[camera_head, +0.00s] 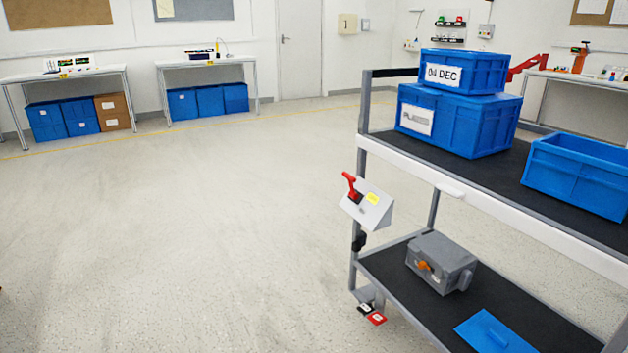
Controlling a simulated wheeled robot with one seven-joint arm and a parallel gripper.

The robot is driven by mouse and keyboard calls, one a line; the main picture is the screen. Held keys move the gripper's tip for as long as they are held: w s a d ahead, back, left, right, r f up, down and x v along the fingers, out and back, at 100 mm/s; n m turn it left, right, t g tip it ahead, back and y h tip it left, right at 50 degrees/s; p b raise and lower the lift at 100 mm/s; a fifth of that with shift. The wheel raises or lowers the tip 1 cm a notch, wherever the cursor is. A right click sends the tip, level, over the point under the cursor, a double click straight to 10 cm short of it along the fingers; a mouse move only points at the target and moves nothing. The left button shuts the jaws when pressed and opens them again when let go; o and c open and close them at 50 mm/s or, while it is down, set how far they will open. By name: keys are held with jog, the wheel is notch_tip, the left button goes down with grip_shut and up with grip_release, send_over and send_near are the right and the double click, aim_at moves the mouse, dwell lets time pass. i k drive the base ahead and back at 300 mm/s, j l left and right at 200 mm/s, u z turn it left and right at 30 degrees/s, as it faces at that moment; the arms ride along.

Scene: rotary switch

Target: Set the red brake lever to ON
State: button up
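The red brake lever (350,184) sits on a small white sloped panel (370,209) fixed to the left end post of a grey cart. Its red handle rises up and to the left from a dark base. A yellow label (373,198) is on the panel to the right of the lever. Any ON or OFF marks are too small to read. My gripper is not in view, and nothing touches the lever.
The cart's upper shelf (470,188) holds several blue bins (455,120). Its lower shelf (400,271) holds a grey box (441,262) with an orange knob and a blue item (494,333). Open floor (190,230) lies left of the cart. Workbenches (65,76) stand along the walls.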

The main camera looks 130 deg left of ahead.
aim_at(351, 179)
jog(key=u, duration=4.15)
jog(key=i+j, duration=0.2)
jog(key=i, duration=0.3)
jog(key=i+j, duration=0.2)
jog(key=i, duration=0.35)
jog(key=i+j, duration=0.2)
jog(key=i, duration=0.3)
jog(key=i+j, duration=0.15)
jog(key=i, duration=0.4)
